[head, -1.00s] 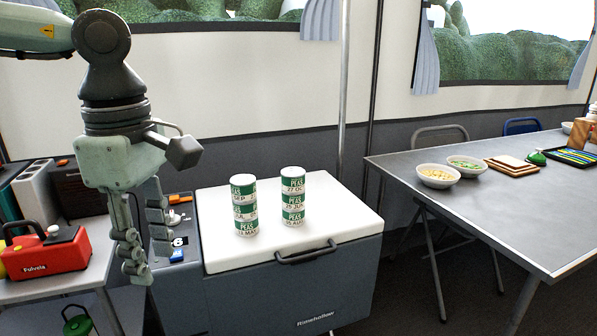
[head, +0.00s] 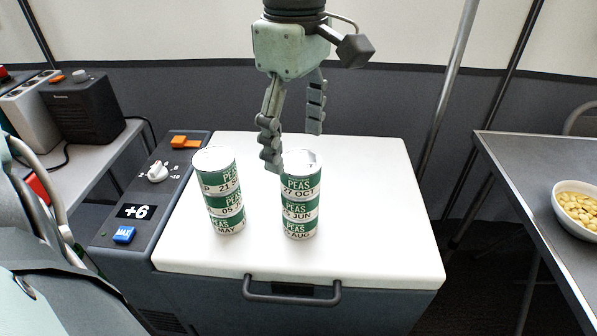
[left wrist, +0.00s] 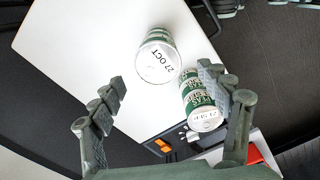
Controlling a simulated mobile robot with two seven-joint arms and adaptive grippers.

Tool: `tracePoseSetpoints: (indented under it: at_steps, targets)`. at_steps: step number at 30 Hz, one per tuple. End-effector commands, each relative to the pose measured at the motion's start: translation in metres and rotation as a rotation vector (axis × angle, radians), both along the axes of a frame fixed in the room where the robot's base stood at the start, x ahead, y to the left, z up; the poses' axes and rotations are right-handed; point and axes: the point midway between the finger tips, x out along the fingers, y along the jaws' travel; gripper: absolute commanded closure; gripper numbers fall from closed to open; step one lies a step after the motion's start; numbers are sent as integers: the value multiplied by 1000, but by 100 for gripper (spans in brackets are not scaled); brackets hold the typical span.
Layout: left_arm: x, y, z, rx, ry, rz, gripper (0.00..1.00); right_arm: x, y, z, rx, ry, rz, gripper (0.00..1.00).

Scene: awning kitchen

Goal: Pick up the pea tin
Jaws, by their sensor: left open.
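Two stacks of green-and-white pea tins stand upright on the white lid (head: 370,220) of a cool box. The right stack has a top tin marked 27 OCT (head: 300,188), with tins marked JUN and AUG below. The left stack (head: 220,190) has a top tin marked 21 S. My left gripper (head: 293,147) is open and empty, pointing down at the top of the right stack. In the left wrist view, the 27 OCT tin (left wrist: 157,62) shows between and beyond the fingers; the other stack (left wrist: 197,100) lies close beside the right-hand finger. My right gripper is not seen.
The cool box has a front handle (head: 290,296) and a side panel with a dial (head: 158,172), a +6 display and a blue button (head: 124,235). A grey table (head: 520,180) with a bowl (head: 578,207) stands at right. The lid's right side is clear.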

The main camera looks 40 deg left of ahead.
Motion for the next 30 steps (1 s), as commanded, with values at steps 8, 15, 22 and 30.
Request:
tracePoseSetpoints:
  at_steps: [8, 15, 22, 30]
  targets:
    - [-10, -1, -34, 0, 6, 0, 24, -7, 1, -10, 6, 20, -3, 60]
    - [-8, -1, -52, -1, 0, 1, 24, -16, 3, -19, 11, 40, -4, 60]
    - [-8, -1, -52, -1, 0, 1, 31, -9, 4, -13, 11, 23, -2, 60]
    - [-8, -1, -51, -1, 0, 1, 65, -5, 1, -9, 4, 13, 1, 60]
